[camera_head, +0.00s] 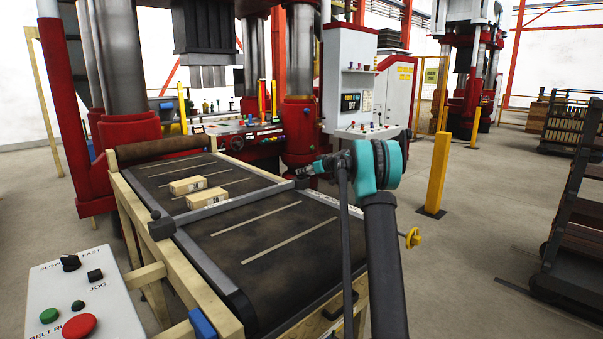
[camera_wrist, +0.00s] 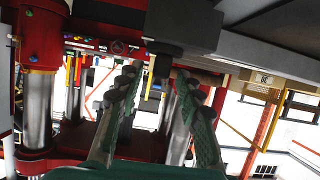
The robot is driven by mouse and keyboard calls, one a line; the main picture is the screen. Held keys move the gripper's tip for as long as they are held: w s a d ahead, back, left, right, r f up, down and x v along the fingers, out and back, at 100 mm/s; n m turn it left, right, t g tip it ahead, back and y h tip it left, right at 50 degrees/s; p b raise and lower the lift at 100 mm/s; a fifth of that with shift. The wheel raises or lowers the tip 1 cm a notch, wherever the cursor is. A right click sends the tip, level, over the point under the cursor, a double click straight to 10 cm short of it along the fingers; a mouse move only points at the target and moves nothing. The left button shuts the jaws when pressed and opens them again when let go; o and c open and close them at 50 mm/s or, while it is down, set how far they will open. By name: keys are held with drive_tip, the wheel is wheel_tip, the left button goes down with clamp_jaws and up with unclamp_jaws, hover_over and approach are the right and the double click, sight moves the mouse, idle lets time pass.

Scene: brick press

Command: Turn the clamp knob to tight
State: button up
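My gripper (camera_head: 310,168) is at the far right edge of the conveyor, by the right end of the grey crossbar (camera_head: 230,203). In the wrist view my gripper's two green fingers (camera_wrist: 158,80) are spread apart. A small dark knob-like part (camera_wrist: 167,64) under a dark block (camera_wrist: 182,24) shows between and beyond the fingertips. It may be the clamp knob; its marking cannot be read, and I cannot tell whether the fingers touch it. In the head view my arm and gripper hide that spot. A black block (camera_head: 161,226) sits at the bar's left end.
Two tan bricks (camera_head: 204,197) lie on the belt (camera_head: 280,240). A yellow knob (camera_head: 413,238) sticks out at the conveyor's right side. A control box (camera_head: 110,290) is at front left, a yellow post (camera_head: 437,175) at right. The red press stands behind.

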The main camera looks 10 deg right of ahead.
drive_tip(key=shift+x, duration=1.25)
drive_tip(key=shift+c, duration=0.3)
clamp_jaws()
